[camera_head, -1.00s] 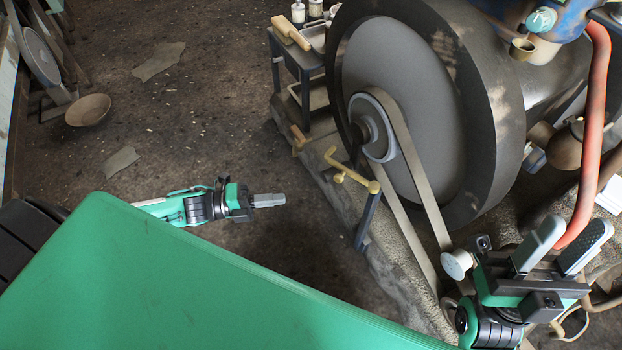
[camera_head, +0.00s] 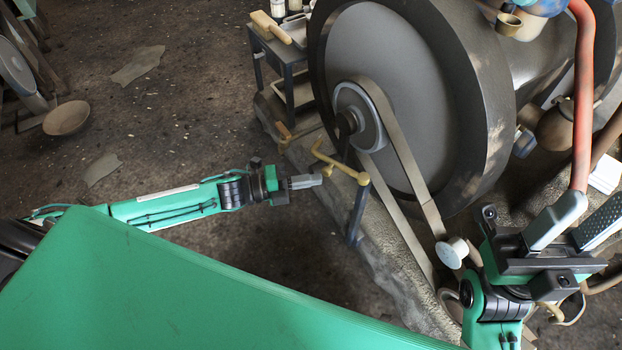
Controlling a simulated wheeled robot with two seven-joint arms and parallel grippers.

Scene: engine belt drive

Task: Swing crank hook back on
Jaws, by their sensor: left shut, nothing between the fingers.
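A yellow crank (camera_head: 340,166) with a bent, hook-like shape sits at the top of a dark upright post (camera_head: 357,214), in front of the flywheel's pulley (camera_head: 362,118). My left gripper (camera_head: 318,181) is shut and empty. It points right, with its tips just left of the crank's near bend; whether they touch it I cannot tell. My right gripper (camera_head: 578,227) is at the lower right with its two fingers apart, and nothing shows between them. It is well away from the crank.
A large dark flywheel (camera_head: 415,75) stands behind the crank, with a flat belt (camera_head: 402,160) running down to the lower right. A red pipe (camera_head: 582,100) rises near my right gripper. A small bench (camera_head: 285,55) stands at the back. The floor at left is mostly clear.

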